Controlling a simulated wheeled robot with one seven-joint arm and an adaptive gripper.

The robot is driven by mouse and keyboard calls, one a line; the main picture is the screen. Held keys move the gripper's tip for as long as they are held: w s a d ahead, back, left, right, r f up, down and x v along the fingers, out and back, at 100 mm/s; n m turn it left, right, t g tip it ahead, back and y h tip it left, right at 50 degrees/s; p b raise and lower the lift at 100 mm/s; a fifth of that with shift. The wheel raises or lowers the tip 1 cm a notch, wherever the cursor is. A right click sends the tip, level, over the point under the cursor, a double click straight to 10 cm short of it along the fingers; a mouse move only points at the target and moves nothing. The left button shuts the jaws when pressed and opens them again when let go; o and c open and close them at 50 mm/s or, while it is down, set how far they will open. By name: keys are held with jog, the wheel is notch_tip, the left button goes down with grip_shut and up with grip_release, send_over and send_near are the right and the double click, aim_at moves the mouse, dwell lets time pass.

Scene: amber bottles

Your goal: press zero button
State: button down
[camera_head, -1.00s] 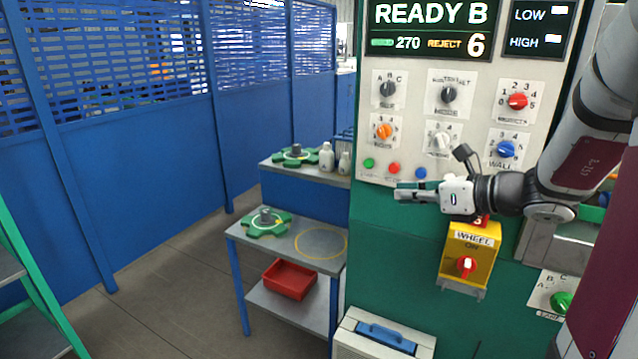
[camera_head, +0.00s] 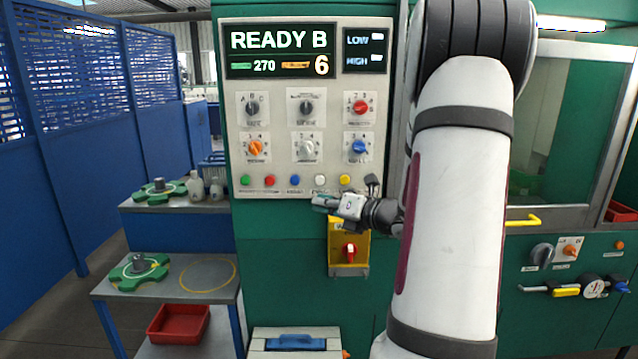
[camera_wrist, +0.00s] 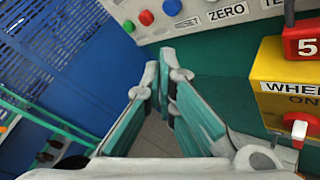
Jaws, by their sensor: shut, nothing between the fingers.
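A row of colored buttons sits on the light control panel (camera_head: 226,120). The white button (camera_head: 320,181) is fourth from the left, between a blue button (camera_head: 295,181) and a yellow button (camera_head: 345,181). In the wrist view the ZERO label (camera_wrist: 226,12) shows at the top, to the right of the blue button (camera_wrist: 172,7); the button above that label is cut off. My gripper (camera_head: 318,202) is shut and empty, just below the white button in the head view. Its fingertips (camera_wrist: 160,68) appear below the button row; the gap to the panel cannot be told.
A yellow WHEEL box (camera_head: 348,262) with a red switch is below my gripper. Knobs fill the panel above the buttons. A grey table (camera_head: 205,270) stands left, holding a green fixture (camera_head: 138,272). My arm covers the area right of the panel.

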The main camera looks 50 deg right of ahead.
jog(key=shift+w+d+b, duration=0.25)
jog(key=shift+w+d, duration=1.1)
jog(key=shift+d, duration=0.2)
jog(key=shift+w+d+b, duration=0.25)
jog(key=shift+w+d, duration=1.05)
jog(key=shift+d, duration=0.25)
jog(key=shift+w+d, duration=0.1)
jog(key=shift+w+d, duration=0.15)
jog(key=shift+d, duration=0.05)
jog(key=shift+w+d, duration=0.3)
jog(key=shift+d, duration=0.05)
dwell(0.3)
jog(key=shift+s+a, duration=0.6)
jog(key=shift+a, duration=0.05)
jog(key=shift+a, duration=0.1)
jog(key=s+a, duration=0.1)
jog(key=s+a+p, duration=0.1)
jog(key=s+a, duration=0.1)
jog(key=shift+s+a, duration=0.1)
jog(key=shift+a, duration=0.2)
